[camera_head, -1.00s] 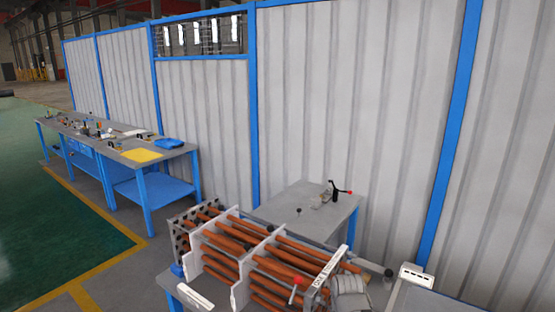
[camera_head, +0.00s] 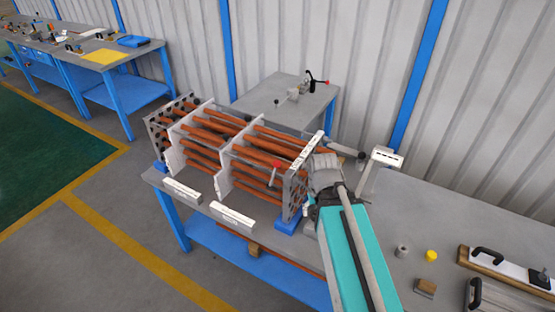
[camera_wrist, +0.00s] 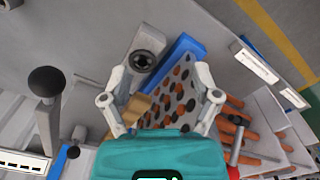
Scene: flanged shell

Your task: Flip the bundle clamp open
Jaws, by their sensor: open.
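The tube bundle (camera_head: 222,140) has copper-coloured tubes through white plates and lies on the near bench. A red-tipped lever (camera_head: 276,164) stands at its front side, near the end plate; I cannot tell for sure whether this is the bundle clamp. My gripper (camera_head: 322,162) is beside the right end of the bundle. In the wrist view my gripper (camera_wrist: 160,98) is open and empty, its fingers spread before the perforated end plate (camera_wrist: 172,92). A grey arm with a black round end (camera_wrist: 143,60) shows just beyond the fingers. I see no contact.
A black-knobbed post (camera_wrist: 46,85) stands left in the wrist view. A white bracket (camera_head: 386,156), yellow cap (camera_head: 431,255) and black-handled boards (camera_head: 510,268) are on the right.

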